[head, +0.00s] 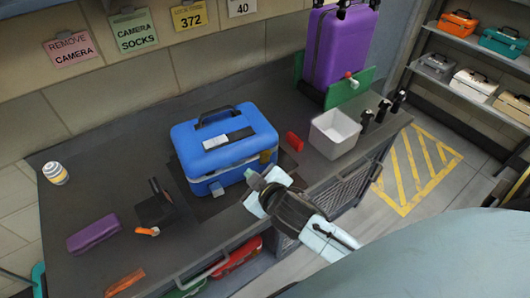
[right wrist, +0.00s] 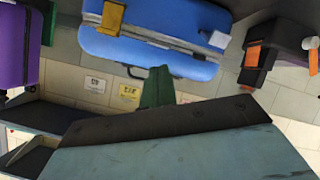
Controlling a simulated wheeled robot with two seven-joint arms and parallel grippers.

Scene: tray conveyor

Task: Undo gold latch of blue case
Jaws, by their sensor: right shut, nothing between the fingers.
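The blue case (head: 245,146) stands shut on the dark bench, handle on top. Its gold latch (head: 266,156) is at the right of the front face, and a silver latch (head: 217,188) sits lower at the left of that face. In the right wrist view the gold latch (right wrist: 112,17) and silver latch (right wrist: 219,39) show on the case (right wrist: 160,54). I cannot tell whether the gold latch is fastened. My right gripper (head: 254,179) is shut and empty, just in front of the case, below the gold latch. Its green tip (right wrist: 157,88) appears apart from the latch. My left gripper is out of view.
A red block (head: 293,141) and white bin (head: 334,134) stand right of the case. A black holder (head: 156,209), purple box (head: 93,233) and can (head: 55,173) are to the left. A purple suitcase (head: 338,48) stands behind. The bench's front edge runs beneath my right arm.

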